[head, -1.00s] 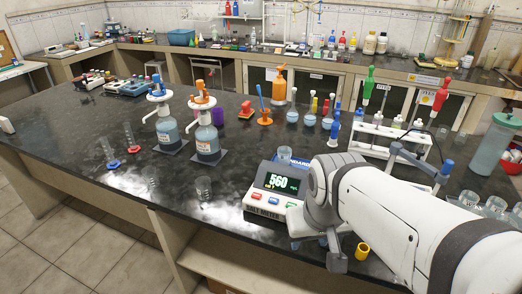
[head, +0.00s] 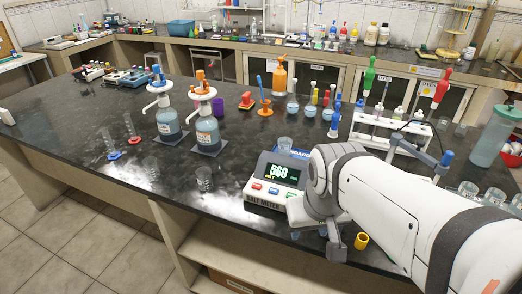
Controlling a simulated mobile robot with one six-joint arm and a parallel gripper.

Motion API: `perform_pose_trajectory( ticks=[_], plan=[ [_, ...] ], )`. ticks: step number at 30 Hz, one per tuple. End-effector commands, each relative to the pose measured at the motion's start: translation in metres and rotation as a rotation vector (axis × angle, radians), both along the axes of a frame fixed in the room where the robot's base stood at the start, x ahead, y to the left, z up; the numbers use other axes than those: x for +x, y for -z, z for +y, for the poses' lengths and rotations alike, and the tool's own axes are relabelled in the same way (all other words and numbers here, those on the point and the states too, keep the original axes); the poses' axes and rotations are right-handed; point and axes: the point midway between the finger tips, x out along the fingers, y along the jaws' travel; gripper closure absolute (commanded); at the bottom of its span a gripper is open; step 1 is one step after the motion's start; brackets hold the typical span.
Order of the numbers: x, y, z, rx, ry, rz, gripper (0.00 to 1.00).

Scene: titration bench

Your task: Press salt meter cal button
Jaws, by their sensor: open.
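The salt meter (head: 248,196) stands near the front edge of the dark bench, with "SALT METER" on its front. Its lit display (head: 279,173) reads 560. Below the display is a row of small coloured buttons: a red one (head: 257,186) at the left, a blue one (head: 272,190) in the middle and a third at the right. Their labels are too small to read. My gripper (head: 333,240) is just right of the meter, low by the bench edge and apart from the buttons. My wrist hides part of the gripper and the meter's right side.
A clear beaker (head: 285,145) is at the meter's back. A yellow cup (head: 361,241) is close right of my gripper. A white pipette rack (head: 385,130) and two dispenser bottles (head: 207,132) stand farther back. Bench front-left is mostly clear.

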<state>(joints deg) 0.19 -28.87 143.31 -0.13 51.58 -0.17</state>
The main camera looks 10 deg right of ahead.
Motion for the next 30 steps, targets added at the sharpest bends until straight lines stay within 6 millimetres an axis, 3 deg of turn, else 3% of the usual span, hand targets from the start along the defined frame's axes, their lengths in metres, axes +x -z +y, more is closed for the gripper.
perform_pose_trajectory(
  ticks=[11, 27, 30],
  plan=[
    [0.0000, 0.0000, 0.0000, 0.000, 0.000, 0.000, 0.57],
    [0.0000, 0.0000, 0.0000, 0.000, 0.000, 0.000, 1.00],
    [0.0000, 0.0000, 0.0000, 0.000, 0.000, 0.000, 1.00]
  ],
)
